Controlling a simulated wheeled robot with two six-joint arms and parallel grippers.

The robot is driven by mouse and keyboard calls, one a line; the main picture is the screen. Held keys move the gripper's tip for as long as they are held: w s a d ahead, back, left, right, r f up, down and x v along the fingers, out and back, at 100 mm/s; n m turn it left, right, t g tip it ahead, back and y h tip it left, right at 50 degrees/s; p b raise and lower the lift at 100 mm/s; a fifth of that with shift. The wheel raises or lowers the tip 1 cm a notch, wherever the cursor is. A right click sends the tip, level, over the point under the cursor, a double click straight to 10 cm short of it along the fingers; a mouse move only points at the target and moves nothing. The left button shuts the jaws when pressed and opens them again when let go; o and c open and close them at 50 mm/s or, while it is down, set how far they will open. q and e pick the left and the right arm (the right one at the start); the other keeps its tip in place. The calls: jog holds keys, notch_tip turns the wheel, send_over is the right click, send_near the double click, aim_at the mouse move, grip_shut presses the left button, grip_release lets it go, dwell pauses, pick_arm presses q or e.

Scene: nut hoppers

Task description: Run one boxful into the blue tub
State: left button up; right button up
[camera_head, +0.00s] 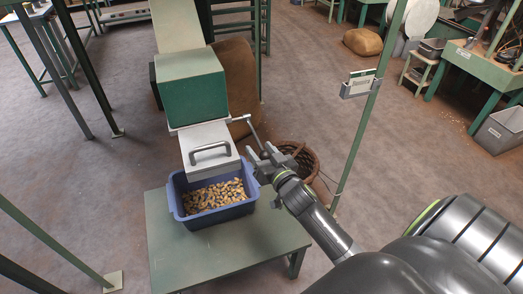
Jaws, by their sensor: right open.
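A blue tub (215,213) stands on a low green table and holds a layer of tan nuts (212,196). Just above and behind it is the hopper's pale metering box (206,160) with a dark handle (211,151) on top. The green hopper body (190,90) rises behind that. A thin metal lever (252,130) sticks out at the right of the box. My right gripper (262,158) is open at the lever's right end, close to the tub's right rim; I cannot tell if it touches the lever. My left gripper is not in view.
The low green table (205,255) has bare top in front of the tub. A wicker basket (298,160) stands on the floor behind my right gripper. A green post (372,120) with a label holder (358,84) rises to the right.

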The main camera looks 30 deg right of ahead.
jog(key=shift+c, duration=0.4)
grip_shut()
